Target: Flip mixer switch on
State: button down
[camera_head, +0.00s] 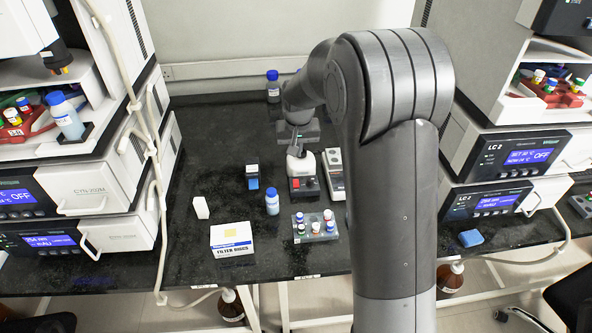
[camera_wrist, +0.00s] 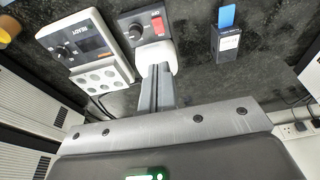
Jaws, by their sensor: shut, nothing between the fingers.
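The mixer (camera_head: 303,187) stands on the black bench, a small unit with a white head, a dark front, a knob and a red switch (camera_head: 312,182). In the wrist view the mixer (camera_wrist: 140,29) shows the red switch (camera_wrist: 158,25) beside the knob; whether it is on or off cannot be told. My gripper (camera_head: 295,148) is shut and empty, just behind and above the mixer's white head. In the wrist view the fingertips (camera_wrist: 156,70) overlap the white head; contact cannot be told. The switch lies beyond the tips, on the front.
A heater block (camera_head: 333,174) stands close on the mixer's right. A vial rack (camera_head: 315,229), a blue-capped bottle (camera_head: 272,203), a small dark box (camera_head: 252,178) and a filter box (camera_head: 232,239) stand in front and left. Instrument stacks flank the bench.

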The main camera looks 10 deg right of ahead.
aim_at(296, 180)
jog(key=x, duration=1.4)
jog(key=shift+w, duration=0.1)
